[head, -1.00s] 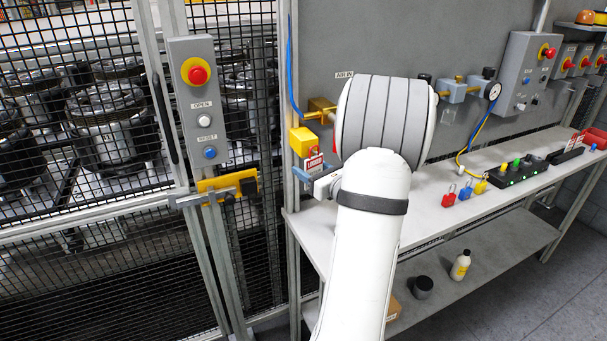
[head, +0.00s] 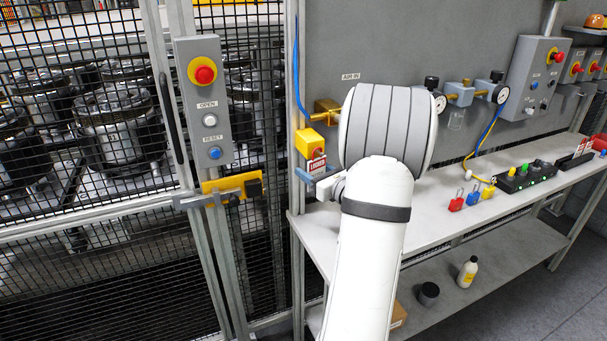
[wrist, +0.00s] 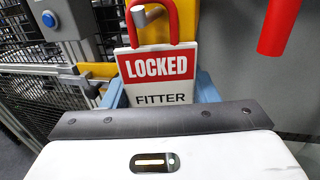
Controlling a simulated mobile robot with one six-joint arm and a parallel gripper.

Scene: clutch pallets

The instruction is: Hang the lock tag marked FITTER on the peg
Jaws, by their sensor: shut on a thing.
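The lock tag marked FITTER (wrist: 160,68) is a white plate with a red LOCKED band and a red shackle on top. My gripper (wrist: 160,96) is shut on it, with a blue finger at each side of the plate. In the head view the tag (head: 316,165) shows small, left of my wrist, just below a yellow box (head: 308,140) on the panel's left edge. The shackle stands in front of a yellow surface in the wrist view. I cannot tell whether it touches anything.
A red cylindrical part (wrist: 278,25) is close at the upper right of the wrist view. Left stands the mesh fence with a button box (head: 205,105) and yellow latch (head: 232,186). Right, the shelf (head: 430,222) holds small coloured padlocks (head: 472,197).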

